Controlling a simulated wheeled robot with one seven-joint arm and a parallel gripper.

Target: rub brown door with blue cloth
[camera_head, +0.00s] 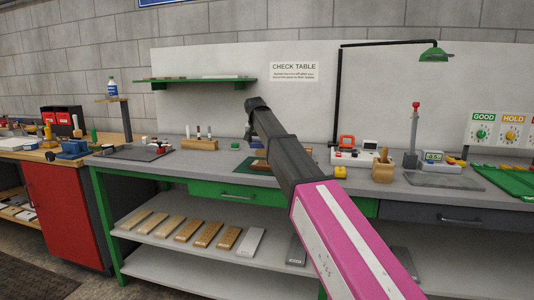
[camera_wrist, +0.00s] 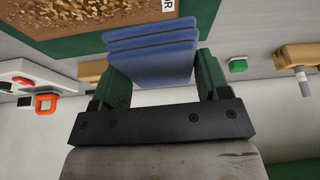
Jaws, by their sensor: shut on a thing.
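My gripper (camera_wrist: 158,72) shows in the wrist view, with its two green fingers shut on the blue cloth (camera_wrist: 152,47). The cloth looks like a thick, layered blue block and sticks out beyond the fingertips. A brown, flaky-patterned panel (camera_wrist: 75,14) with a white letter tag lies on a green mat (camera_wrist: 60,47) beyond the cloth; it may be the brown door. I cannot tell whether cloth and panel touch. In the head view, my arm hides the gripper and most of the panel; a bit of the green mat (camera_head: 243,167) shows on the bench.
The grey bench (camera_head: 215,163) holds a wooden block with markers (camera_head: 199,143), a red-framed device (camera_head: 346,142), a wooden cup (camera_head: 383,171) and a green button (camera_wrist: 237,65). A green shelf (camera_head: 200,80) and a lamp (camera_head: 434,56) are above.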

